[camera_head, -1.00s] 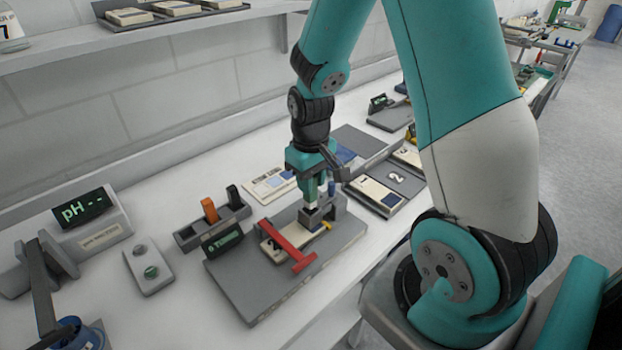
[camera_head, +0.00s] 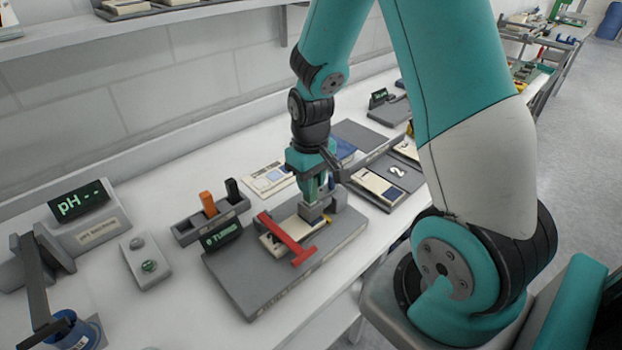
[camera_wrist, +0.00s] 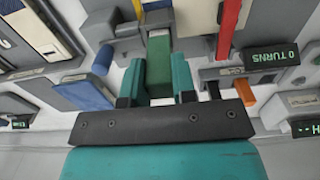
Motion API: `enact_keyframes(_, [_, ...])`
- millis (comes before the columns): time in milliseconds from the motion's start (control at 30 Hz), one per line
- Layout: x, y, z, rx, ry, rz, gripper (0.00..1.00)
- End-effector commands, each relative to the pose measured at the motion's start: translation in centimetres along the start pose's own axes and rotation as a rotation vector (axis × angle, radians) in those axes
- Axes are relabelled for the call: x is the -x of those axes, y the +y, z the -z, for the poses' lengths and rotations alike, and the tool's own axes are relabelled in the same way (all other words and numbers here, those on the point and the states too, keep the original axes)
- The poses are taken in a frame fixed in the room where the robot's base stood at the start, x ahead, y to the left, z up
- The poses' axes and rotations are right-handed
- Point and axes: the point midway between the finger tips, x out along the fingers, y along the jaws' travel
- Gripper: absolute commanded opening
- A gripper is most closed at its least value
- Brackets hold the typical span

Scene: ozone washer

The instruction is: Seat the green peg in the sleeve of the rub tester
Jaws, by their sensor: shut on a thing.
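My gripper (camera_head: 317,183) is shut on the green peg (camera_wrist: 159,65), which sits between its two teal fingers in the wrist view. The gripper points down over the rub tester, a grey base (camera_head: 240,280) with a red bar (camera_head: 287,238) across a pale numbered panel. The grey block of the sleeve (camera_head: 313,213) is directly under the gripper. The peg's lower end meets or enters the top of this block; I cannot tell how deep. A small blue post stands beside the sleeve and shows in the wrist view (camera_wrist: 104,58).
A grey rack (camera_head: 190,233) holds an orange piece (camera_head: 208,203) and a black piece (camera_head: 232,190). A display reading 0 TURNS (camera_head: 222,237) stands before it. A pH meter (camera_head: 85,222) and a two-button box (camera_head: 146,262) are left. A tray with numbered panels (camera_head: 398,172) lies right.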

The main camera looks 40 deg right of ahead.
Motion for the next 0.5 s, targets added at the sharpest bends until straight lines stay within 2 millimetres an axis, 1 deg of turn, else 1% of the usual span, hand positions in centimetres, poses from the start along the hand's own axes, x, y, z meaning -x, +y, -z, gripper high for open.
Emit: enact_keyframes(500, [-1.4,0.0,0.0,0.000,0.000,0.000,0.00])
